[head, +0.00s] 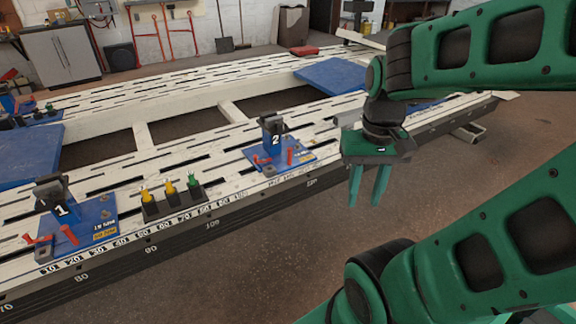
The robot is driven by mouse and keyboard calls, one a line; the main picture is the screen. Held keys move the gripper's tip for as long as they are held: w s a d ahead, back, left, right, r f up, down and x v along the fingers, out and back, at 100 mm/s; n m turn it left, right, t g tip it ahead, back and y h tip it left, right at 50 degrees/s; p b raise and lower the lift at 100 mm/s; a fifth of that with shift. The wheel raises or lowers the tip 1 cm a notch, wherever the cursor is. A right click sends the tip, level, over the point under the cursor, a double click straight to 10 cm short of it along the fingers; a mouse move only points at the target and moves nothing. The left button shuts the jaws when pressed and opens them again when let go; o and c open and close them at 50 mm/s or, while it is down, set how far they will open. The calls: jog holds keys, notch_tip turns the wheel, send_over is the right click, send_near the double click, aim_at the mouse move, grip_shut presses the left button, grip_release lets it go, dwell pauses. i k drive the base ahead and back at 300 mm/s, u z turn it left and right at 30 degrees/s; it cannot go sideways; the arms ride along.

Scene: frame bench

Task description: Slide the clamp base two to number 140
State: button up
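Clamp base two (270,148) stands upright on the near white slotted rail (215,178) of the frame bench. Scale numbers run along the rail's dark front side, with 120 (313,183) below and right of the clamp base. I cannot make out 140; my gripper and arm cover part of the rail there.
Clamp base one (75,225) stands on the same rail at the left. A black holder (172,205) with yellow and green pieces sits between the two clamp bases. A blue plate (332,74) lies on the far rail. The floor in front of the bench is clear.

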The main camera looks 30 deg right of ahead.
aim_at(283, 153)
jog(key=k, duration=0.65)
jog(key=z, duration=0.65)
jog(key=i, duration=1.4)
